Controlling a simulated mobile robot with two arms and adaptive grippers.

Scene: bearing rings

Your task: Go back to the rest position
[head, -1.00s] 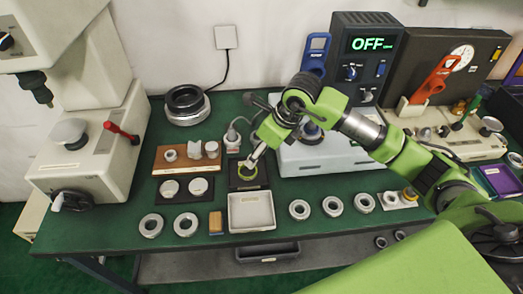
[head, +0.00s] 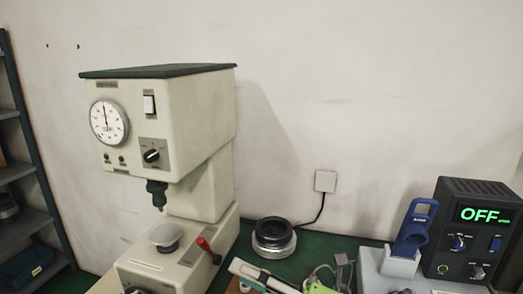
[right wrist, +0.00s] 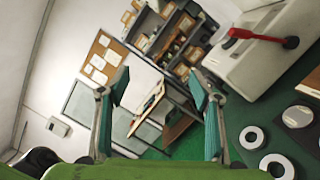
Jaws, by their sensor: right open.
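My right gripper (right wrist: 160,88) is open in the right wrist view, its two teal-padded fingers wide apart with nothing between them. Part of it also shows at the bottom edge of the head view (head: 264,277), in front of the bench. Pale bearing rings (right wrist: 252,137) lie on the green bench at the lower right of the wrist view, apart from the fingers. A dark ring on a metal ring (head: 273,238) stands at the back of the bench in the head view. My left gripper is in neither view.
A cream press with a dial (head: 165,130) stands at left in the head view; its red lever (right wrist: 262,37) shows in the wrist view. A black box reading OFF (head: 478,235) and a blue-handled tool (head: 414,228) are at right. Shelves (head: 30,190) stand far left.

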